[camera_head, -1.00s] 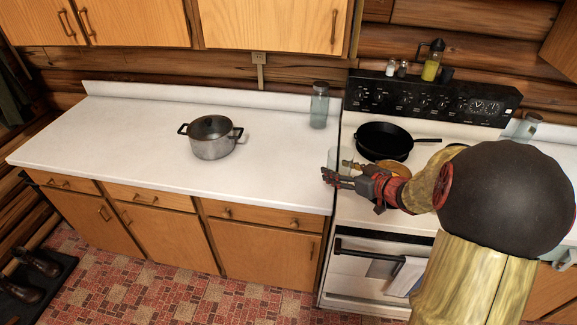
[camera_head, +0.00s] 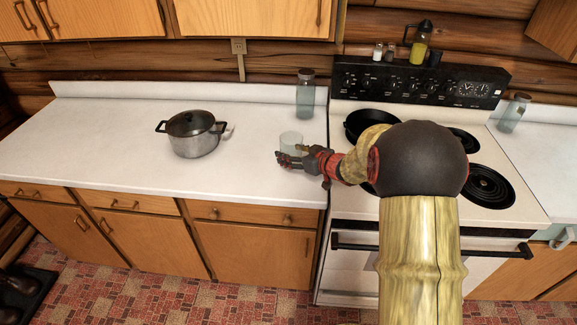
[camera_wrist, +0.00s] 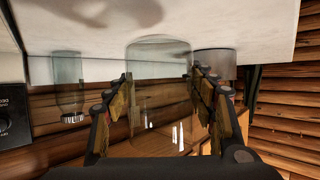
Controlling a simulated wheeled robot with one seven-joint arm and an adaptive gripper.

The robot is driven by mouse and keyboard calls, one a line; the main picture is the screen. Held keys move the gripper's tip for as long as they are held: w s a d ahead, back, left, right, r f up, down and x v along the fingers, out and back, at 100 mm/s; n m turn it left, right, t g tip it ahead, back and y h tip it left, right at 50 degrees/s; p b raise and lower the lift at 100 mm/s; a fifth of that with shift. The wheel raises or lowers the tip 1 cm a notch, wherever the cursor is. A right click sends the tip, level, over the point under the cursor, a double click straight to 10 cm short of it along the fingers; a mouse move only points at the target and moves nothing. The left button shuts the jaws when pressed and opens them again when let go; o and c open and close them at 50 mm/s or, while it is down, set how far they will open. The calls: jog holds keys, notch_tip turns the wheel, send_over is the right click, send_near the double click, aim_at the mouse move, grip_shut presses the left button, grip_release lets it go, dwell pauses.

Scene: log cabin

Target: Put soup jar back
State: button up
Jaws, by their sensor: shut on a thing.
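A clear glass jar (camera_head: 291,140) is between the fingers of my gripper (camera_head: 290,161), over the right end of the white counter. My gripper is shut on it. In the wrist view, which is upside down, the jar (camera_wrist: 160,95) stands between the two fingers (camera_wrist: 160,82) and looks empty. I cannot tell whether its base touches the counter. No soup label shows on it.
A lidded glass jar (camera_head: 305,95) stands behind, near the backsplash. Another jar (camera_head: 514,112) is right of the stove. A black pan (camera_head: 368,124) sits on the stove.

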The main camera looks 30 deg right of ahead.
jog(key=shift+w+a+f, duration=0.1)
jog(key=shift+w+f, duration=0.25)
jog(key=shift+w+a+f+b, duration=0.15)
jog(key=shift+f+b, duration=0.3)
jog(key=shift+f, duration=0.5)
jog(key=shift+w+d+f+b, duration=0.15)
jog(key=shift+f+b, duration=0.25)
jog(key=shift+f, duration=0.5)
jog(key=shift+a+f, duration=0.1)
jog(key=o, duration=1.5)
jog(key=shift+f, duration=0.1)
jog(key=shift+o, duration=0.6)
